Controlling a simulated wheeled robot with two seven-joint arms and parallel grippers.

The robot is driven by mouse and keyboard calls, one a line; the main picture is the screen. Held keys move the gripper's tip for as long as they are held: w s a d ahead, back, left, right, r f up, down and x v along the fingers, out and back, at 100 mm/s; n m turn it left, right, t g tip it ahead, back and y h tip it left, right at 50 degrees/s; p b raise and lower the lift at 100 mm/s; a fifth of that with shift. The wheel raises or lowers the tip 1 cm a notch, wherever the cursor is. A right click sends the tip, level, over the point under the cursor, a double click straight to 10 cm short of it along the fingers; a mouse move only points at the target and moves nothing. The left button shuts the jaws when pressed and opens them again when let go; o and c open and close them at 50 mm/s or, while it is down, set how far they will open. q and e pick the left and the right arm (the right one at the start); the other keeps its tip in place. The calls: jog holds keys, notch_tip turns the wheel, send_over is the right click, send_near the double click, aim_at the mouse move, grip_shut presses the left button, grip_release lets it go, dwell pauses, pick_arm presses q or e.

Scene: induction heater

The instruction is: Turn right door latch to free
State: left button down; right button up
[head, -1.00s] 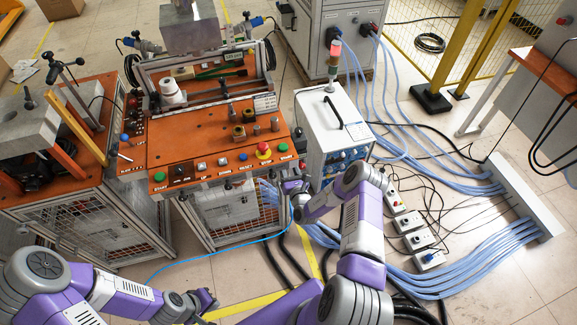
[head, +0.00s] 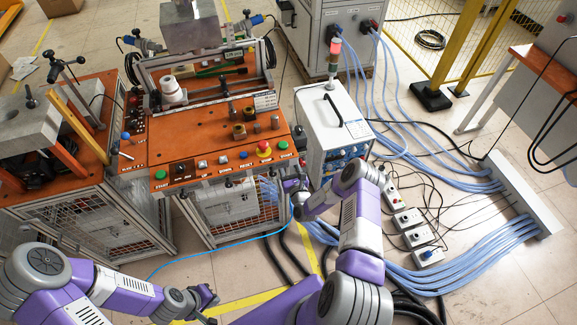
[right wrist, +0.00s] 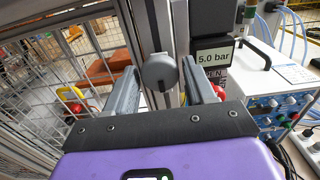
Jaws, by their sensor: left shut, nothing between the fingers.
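The right door latch (right wrist: 160,71) shows in the right wrist view as a round grey knob on the metal frame post, beside the mesh door. My right gripper (right wrist: 157,82) is open. Its two dark grey fingers stand apart on either side of the knob, with visible gaps. In the head view my right gripper (head: 292,188) is small and partly hidden at the bench's front right corner, so the latch cannot be made out there. My left gripper (head: 209,298) is shut and empty, low in front of the bench and away from it.
The orange-topped heater bench (head: 205,140) carries buttons and a red emergency stop (head: 264,147). A white power unit (head: 337,120) stands just right of my right gripper. A pressure display (right wrist: 214,57) reads 5.0 bar near the right finger. Cables (head: 460,265) cover the floor at right.

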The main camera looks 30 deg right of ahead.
jog(key=shift+o, duration=1)
jog(key=p+v, duration=0.1)
jog(key=v, duration=0.6)
jog(key=shift+s, duration=0.3)
